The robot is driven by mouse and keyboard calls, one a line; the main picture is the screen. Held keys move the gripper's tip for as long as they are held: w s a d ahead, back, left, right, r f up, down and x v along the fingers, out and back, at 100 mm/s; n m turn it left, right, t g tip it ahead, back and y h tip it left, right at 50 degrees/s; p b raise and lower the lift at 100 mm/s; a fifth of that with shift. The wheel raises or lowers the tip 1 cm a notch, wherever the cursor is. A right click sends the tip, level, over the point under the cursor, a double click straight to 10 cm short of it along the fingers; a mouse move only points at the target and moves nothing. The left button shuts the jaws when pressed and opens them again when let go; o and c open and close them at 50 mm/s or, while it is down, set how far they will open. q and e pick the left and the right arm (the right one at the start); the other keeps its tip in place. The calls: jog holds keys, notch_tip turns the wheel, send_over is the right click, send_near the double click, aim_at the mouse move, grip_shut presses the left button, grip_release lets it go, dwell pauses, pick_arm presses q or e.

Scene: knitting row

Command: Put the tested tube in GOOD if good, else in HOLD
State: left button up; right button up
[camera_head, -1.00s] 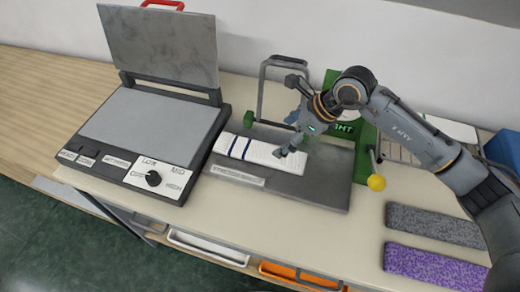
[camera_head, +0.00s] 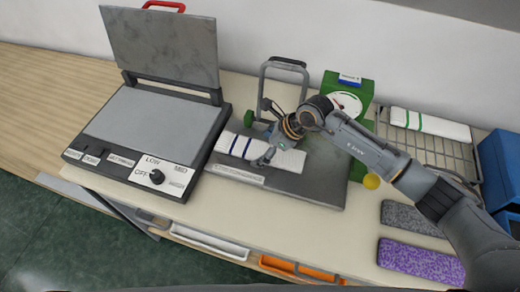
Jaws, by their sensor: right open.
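A white tube with dark blue stripes (camera_head: 235,145) lies flat on the grey plate (camera_head: 315,188) of the tester. The tester's green housing (camera_head: 362,97) with a dial stands behind the plate, to the right. My right gripper (camera_head: 265,161) is open over the middle of the tube, its fingers down close to it. I cannot tell whether they touch it. The arm hides part of the tester. No GOOD or HOLD label is readable. My left gripper is not in view.
A press with a raised lid (camera_head: 165,45) stands left. A wire rack (camera_head: 455,152) holds a white green-striped tube (camera_head: 430,124). Blue bins (camera_head: 499,165) stand at the right edge. Grey (camera_head: 408,217) and purple (camera_head: 420,261) strips lie front right.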

jog(key=c, duration=1)
jog(key=shift+r, duration=0.15)
